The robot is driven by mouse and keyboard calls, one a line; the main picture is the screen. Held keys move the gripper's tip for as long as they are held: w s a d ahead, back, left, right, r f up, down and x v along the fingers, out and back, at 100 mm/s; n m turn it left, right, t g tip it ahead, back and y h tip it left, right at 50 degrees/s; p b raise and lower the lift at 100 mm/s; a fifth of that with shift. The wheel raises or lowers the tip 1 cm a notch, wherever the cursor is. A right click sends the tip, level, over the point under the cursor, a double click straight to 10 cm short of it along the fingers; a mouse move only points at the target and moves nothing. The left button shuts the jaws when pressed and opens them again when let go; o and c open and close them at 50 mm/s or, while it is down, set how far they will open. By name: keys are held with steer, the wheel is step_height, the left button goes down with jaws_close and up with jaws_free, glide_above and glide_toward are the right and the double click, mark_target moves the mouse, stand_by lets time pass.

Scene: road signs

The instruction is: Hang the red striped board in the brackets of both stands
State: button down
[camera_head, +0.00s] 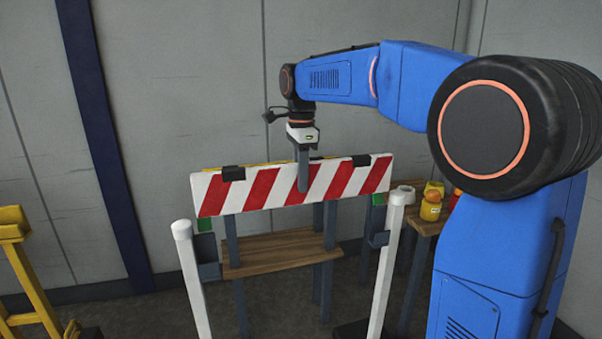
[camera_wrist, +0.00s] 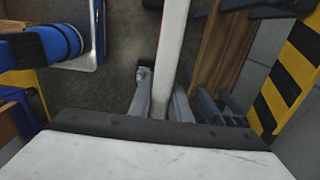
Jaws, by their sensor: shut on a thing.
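The red and white striped board (camera_head: 262,189) is held roughly level, its right end slightly higher, above the gap between the stands. My gripper (camera_head: 303,178) points down and is shut on the board's middle. In the wrist view, the board's white top edge (camera_wrist: 174,55) runs between the fingers of my gripper (camera_wrist: 160,92). The left stand (camera_head: 190,268) and right stand (camera_head: 386,268) are white posts. A dark bracket (camera_head: 209,262) is on the left post and another bracket (camera_head: 379,239) on the right. The board appears above both brackets; its depth relative to them is unclear.
A grey rack with a wooden shelf (camera_head: 275,250) stands behind the board. A yellow and black striped board (camera_wrist: 290,80) shows in the wrist view. A yellow frame (camera_head: 22,265) stands at left. A small wooden table (camera_head: 425,222) with yellow objects is at right.

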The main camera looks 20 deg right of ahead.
step_height(320, 180, down, 18)
stand_by(2.2)
steer(key=shift+f, duration=0.35)
stand_by(0.5)
steer(key=c, duration=1.6)
jaws_free()
steer(key=shift+o, duration=0.2)
step_height(320, 180, up, 17)
steer(key=shift+r, duration=0.2)
steer(key=s+d+f+n+t, duration=0.15)
steer(key=s+n, duration=0.25)
steer(key=s, duration=0.5)
steer(key=s+d+f+n+t, duration=0.1)
steer(key=s+d+f+n, duration=0.15)
steer(key=s+n, duration=0.45)
steer(key=s+d+f+n+t, duration=0.1)
steer(key=s+f+n, duration=0.2)
steer(key=s+f, duration=0.2)
steer(key=s+d+f+n+t, duration=0.1)
steer(key=s+f+n, duration=0.3)
steer(key=s, duration=0.8)
steer(key=shift+s+d+f, duration=0.25)
steer(key=shift+d+f, duration=0.25)
steer(key=shift+f, duration=0.45)
